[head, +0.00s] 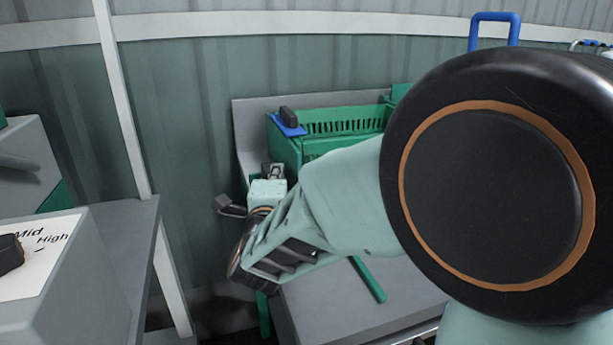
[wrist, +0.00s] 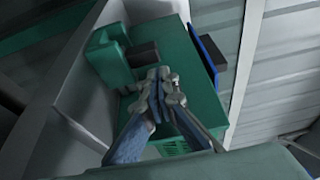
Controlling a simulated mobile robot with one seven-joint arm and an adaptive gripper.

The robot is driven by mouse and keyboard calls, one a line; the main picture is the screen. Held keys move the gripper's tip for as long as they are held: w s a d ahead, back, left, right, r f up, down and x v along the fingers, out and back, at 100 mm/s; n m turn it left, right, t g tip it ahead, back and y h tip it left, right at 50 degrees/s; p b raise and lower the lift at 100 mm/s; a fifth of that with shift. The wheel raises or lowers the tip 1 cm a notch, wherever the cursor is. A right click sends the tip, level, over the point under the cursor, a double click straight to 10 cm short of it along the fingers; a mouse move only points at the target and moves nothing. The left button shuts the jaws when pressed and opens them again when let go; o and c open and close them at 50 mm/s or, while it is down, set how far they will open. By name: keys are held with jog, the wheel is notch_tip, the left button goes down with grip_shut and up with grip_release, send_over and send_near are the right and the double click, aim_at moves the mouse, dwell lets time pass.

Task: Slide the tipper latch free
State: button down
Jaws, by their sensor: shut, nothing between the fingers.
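A blue plate with a black knob (head: 289,119) sits at the near left top corner of the green crate. The blue plate also shows at the upper right in the wrist view (wrist: 208,55). A dark block (wrist: 144,55) lies by a green bracket (wrist: 105,58) in the wrist view, just beyond the fingertips. I cannot tell for certain which of these is the tipper latch. My gripper (wrist: 165,76) is shut and empty, its fingertips close to the dark block. Contact cannot be told. In the head view my gripper (head: 272,170) is below and left of the blue plate.
The green slatted crate (head: 345,122) stands against a grey panel (head: 245,130). A grey bench and a control box (head: 60,250) marked Mid and High stand at left. A blue handle (head: 494,18) rises at right. My arm hides much of the right side.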

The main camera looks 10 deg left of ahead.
aim_at(263, 168)
jog(key=shift+w, duration=0.55)
jog(key=shift+a, duration=0.15)
jog(key=shift+s+a+b, duration=0.25)
jog(key=shift+s+a, duration=0.15)
jog(key=shift+a, duration=0.4)
jog(key=shift+s+a+b, duration=0.25)
jog(key=shift+s+a, duration=0.15)
jog(key=shift+a, duration=0.35)
jog(key=shift+s, duration=0.1)
